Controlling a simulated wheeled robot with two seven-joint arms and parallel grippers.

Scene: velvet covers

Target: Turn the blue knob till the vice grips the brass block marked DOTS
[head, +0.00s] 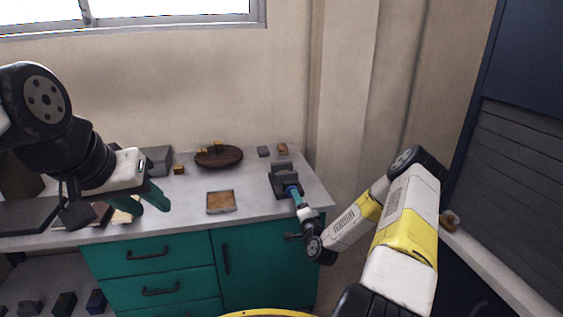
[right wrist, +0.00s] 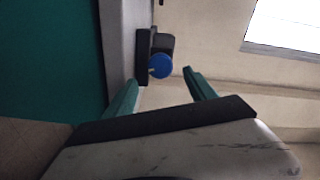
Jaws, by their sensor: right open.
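The dark grey vice (head: 284,172) stands on the right part of the counter. Its blue knob (head: 292,190) faces me. In the right wrist view the round blue knob (right wrist: 160,66) shows in front of the dark vice (right wrist: 163,42). My right gripper (right wrist: 160,88) is open, its teal fingers apart with the knob beyond and between them, not visibly touching. I cannot see a block between the vice jaws. Small brass-coloured blocks (head: 179,170) lie on the counter; no DOTS mark is readable. My left gripper (head: 152,204) is open and empty over the counter's left part.
A round brown board (head: 230,157) holds small brass-coloured pieces. A shallow tray (head: 221,210) with a tan inside lies near the front edge. A grey box (head: 157,157) stands at the back left. Teal drawers (head: 150,270) are below. A dark shuttered cabinet (head: 525,150) stands right.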

